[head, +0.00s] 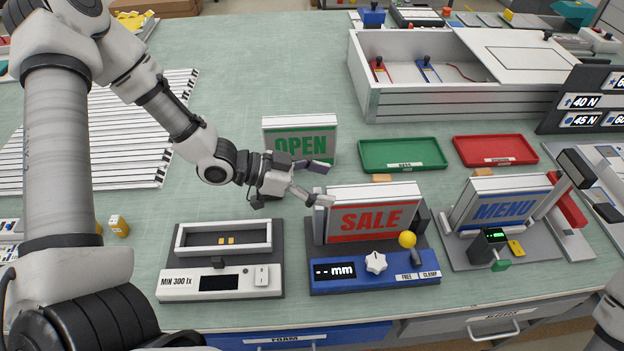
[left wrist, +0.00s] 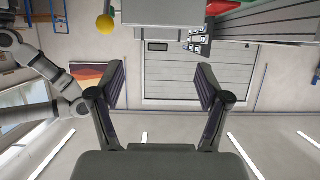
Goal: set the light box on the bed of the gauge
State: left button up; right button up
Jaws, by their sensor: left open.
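The SALE light box (head: 372,218), grey with red letters, stands upright on the dark bed of the gauge (head: 308,236), behind the gauge's blue front (head: 340,284). The gauge's display shows dashes and "mm". Its yellow-knobbed lever (head: 407,240) stands above the FREE and CLAMP labels, and its setting is unclear. My left gripper (head: 320,183) is open at the box's upper left corner, with no visible grip on it. In the left wrist view, nothing lies between the fingers (left wrist: 160,88); the yellow knob (left wrist: 105,24) shows beyond them. My right gripper is out of view.
An OPEN light box (head: 300,133) stands behind my left gripper. A MENU light box (head: 502,205) stands on a device at right. A light meter (head: 220,282) sits left of the gauge. Green (head: 402,142) and red (head: 495,140) trays lie behind. Free mat is at back left.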

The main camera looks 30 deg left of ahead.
pick_arm(q)
jog(key=v, duration=0.2)
jog(key=shift+s+a+r, duration=0.1)
jog(key=shift+s+a, duration=0.1)
dwell(1.2)
